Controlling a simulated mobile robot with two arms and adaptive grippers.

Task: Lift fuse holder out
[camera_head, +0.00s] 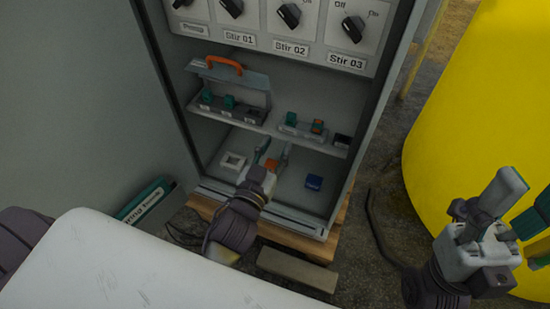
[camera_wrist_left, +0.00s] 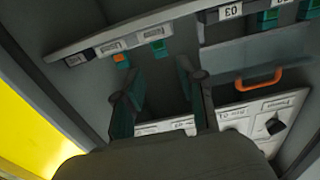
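Teal fuse holders stand on the cabinet shelf. Two (camera_head: 229,102) sit in the left grey holder box (camera_head: 235,115), whose tilted lid carries an orange handle (camera_head: 224,64). A teal one (camera_head: 291,118) and an orange-topped one (camera_head: 317,126) sit in a smaller rack to the right. In the left wrist view, a teal holder (camera_wrist_left: 158,47) and an orange one (camera_wrist_left: 122,60) show above my fingers, with the handle (camera_wrist_left: 258,78) at right. My left gripper (camera_head: 272,152) is open and empty, in front of and below the shelf. My right gripper (camera_head: 515,200) is far right, outside the cabinet; its finger gap is unclear.
A knob panel (camera_head: 285,28) hangs above. The yellow tank (camera_head: 470,110) is at right. Cabinet side walls bound the opening.

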